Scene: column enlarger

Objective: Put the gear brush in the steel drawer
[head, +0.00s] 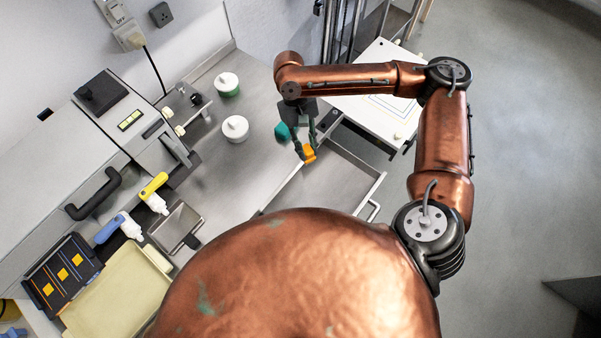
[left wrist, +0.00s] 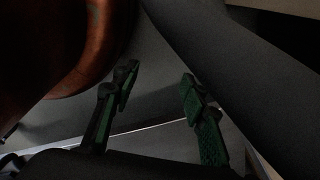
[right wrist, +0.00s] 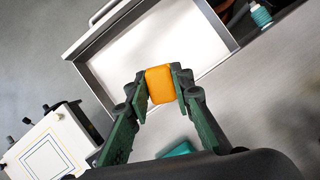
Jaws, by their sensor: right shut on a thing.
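The steel drawer (head: 325,185) is pulled open at the bench front and looks empty inside; it also shows in the right wrist view (right wrist: 150,42). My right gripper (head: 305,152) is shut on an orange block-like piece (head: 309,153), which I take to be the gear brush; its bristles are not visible. In the right wrist view the orange piece (right wrist: 160,84) sits between the fingertips, overlapping the drawer's near wall. Whether it touches the drawer cannot be told. My left gripper (left wrist: 155,98) is open and empty in its wrist view, and is not seen in the head view.
Two white-topped jars (head: 235,129) stand on the steel bench. A teal thing (head: 283,131) is beside my right gripper. A yellow-handled tool (head: 153,186), a blue-handled tool (head: 110,229) and a cream tray (head: 120,295) are at left.

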